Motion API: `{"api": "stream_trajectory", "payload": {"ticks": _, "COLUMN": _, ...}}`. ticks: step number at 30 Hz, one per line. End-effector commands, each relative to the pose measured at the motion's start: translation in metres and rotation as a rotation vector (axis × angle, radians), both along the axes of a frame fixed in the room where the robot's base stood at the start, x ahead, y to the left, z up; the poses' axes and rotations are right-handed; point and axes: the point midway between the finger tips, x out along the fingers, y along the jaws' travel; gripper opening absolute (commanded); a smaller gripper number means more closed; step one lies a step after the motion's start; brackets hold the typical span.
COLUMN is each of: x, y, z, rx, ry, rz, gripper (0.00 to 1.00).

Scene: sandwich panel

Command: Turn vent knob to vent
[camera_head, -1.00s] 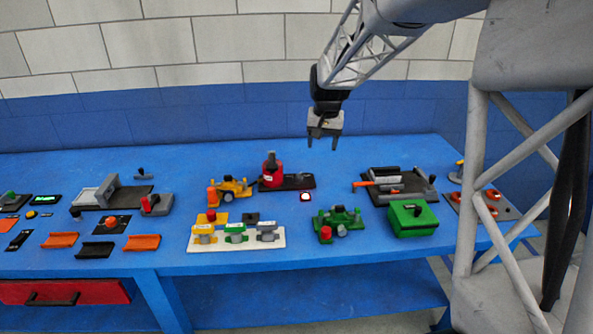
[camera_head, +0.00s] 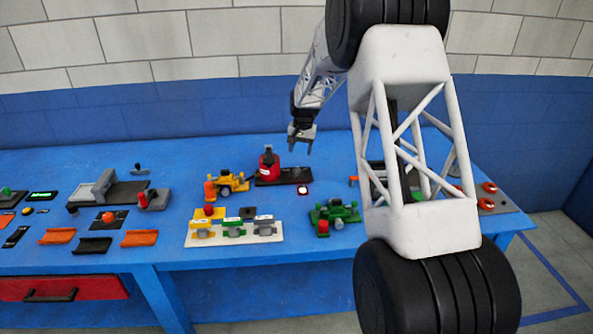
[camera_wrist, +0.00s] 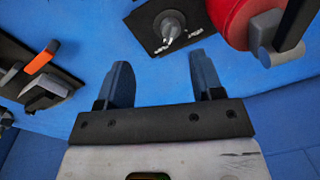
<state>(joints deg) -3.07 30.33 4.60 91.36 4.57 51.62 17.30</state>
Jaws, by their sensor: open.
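A red canister (camera_head: 268,160) with a black top stands on a black base plate (camera_head: 285,176) near the middle of the table. In the wrist view, the red canister (camera_wrist: 235,18) shows at the upper right with a grey round-ended part (camera_wrist: 268,54) on it. A small metal knob (camera_wrist: 170,30) stands on the black plate left of the canister there. I cannot tell which part is the vent knob. My gripper (camera_head: 302,150) is open and empty, above and right of the canister in the head view. Its fingers (camera_wrist: 158,62) are apart, short of the metal knob in the wrist view.
A yellow device (camera_head: 230,184) is left of the canister, and a lit button (camera_head: 303,190) lies in front of the plate. A green valve device (camera_head: 338,214) and a white valve board (camera_head: 215,242) stand nearer the front. My arm hides much of the right side.

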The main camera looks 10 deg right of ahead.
Motion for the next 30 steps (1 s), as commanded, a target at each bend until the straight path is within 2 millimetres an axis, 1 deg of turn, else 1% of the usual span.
{"api": "stream_trajectory", "payload": {"ticks": 1, "x": 0.008, "y": 0.001, "z": -0.010, "rx": 0.000, "ry": 0.004, "rz": -0.003, "gripper": 0.61}}
{"api": "stream_trajectory", "payload": {"ticks": 3, "x": 0.016, "y": 0.003, "z": -0.020, "rx": 0.001, "ry": 0.008, "rz": -0.008, "gripper": 0.61}}
{"api": "stream_trajectory", "payload": {"ticks": 9, "x": 0.030, "y": 0.006, "z": -0.038, "rx": 0.003, "ry": 0.014, "rz": -0.017, "gripper": 0.61}}
{"api": "stream_trajectory", "payload": {"ticks": 23, "x": 0.032, "y": 0.007, "z": -0.041, "rx": 0.004, "ry": 0.014, "rz": -0.018, "gripper": 0.61}}
{"api": "stream_trajectory", "payload": {"ticks": 26, "x": 0.032, "y": 0.007, "z": -0.043, "rx": 0.004, "ry": 0.015, "rz": -0.018, "gripper": 0.61}}
{"api": "stream_trajectory", "payload": {"ticks": 30, "x": 0.032, "y": 0.007, "z": -0.051, "rx": 0.004, "ry": 0.015, "rz": -0.018, "gripper": 0.61}}
